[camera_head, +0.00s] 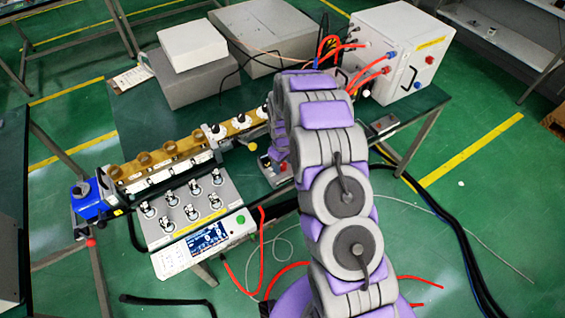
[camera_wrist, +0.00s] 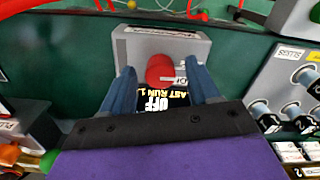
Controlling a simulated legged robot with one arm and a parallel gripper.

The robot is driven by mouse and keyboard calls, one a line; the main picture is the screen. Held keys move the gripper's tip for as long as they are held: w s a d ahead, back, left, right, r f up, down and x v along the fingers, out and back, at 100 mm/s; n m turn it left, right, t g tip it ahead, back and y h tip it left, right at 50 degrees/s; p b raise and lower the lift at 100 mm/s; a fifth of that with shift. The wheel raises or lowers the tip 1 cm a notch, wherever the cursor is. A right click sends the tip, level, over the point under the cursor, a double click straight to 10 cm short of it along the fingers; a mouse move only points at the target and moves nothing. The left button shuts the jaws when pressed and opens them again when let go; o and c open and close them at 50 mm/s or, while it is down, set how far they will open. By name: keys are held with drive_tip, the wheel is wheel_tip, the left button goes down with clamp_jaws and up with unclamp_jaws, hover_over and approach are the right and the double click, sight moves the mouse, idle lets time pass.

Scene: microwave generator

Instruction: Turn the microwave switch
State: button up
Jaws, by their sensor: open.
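A grey switch box (camera_wrist: 185,45) with a round red knob (camera_wrist: 160,70) fills the upper middle of the wrist view. A dark label with "OFF" (camera_wrist: 157,101) and a white tag (camera_wrist: 174,81) show just below the knob. My gripper (camera_wrist: 160,68) is open, its two blue fingers on either side of the red knob. Clear space shows between each finger and the knob; I cannot tell the height between them. In the head view a small box with a red knob (camera_head: 283,167) stands on the table, beside my arm, which hides my fingers.
A grey control panel (camera_head: 190,215) with several dark knobs and a screen stands left of the box, also at right in the wrist view (camera_wrist: 292,80). A white cabinet (camera_head: 400,50) with cables stands at the back right. Red hoses (camera_head: 262,240) hang by the table's front.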

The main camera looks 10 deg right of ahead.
sight(283, 165)
drive_tip(key=shift+r, duration=0.1)
wheel_tip(283, 165, up, 17)
drive_tip(key=p, duration=0.1)
drive_tip(key=shift+p, duration=0.4)
idle(0.4)
drive_tip(key=s+r+m+b, duration=0.1)
drive_tip(key=s+r, duration=0.5)
drive_tip(key=s, duration=0.3)
drive_tip(key=s+r+m, duration=0.2)
drive_tip(key=s+r, duration=0.4)
drive_tip(key=s, duration=0.2)
drive_tip(key=s+r+m+g+b, duration=0.1)
drive_tip(key=s+r+m, duration=0.1)
drive_tip(key=s, duration=2.2)
drive_tip(key=shift+s+r+m+g+b, duration=0.15)
drive_tip(key=shift+s+m+g+b, duration=0.2)
drive_tip(key=shift+m, duration=0.55)
drive_tip(key=shift+a, duration=0.1)
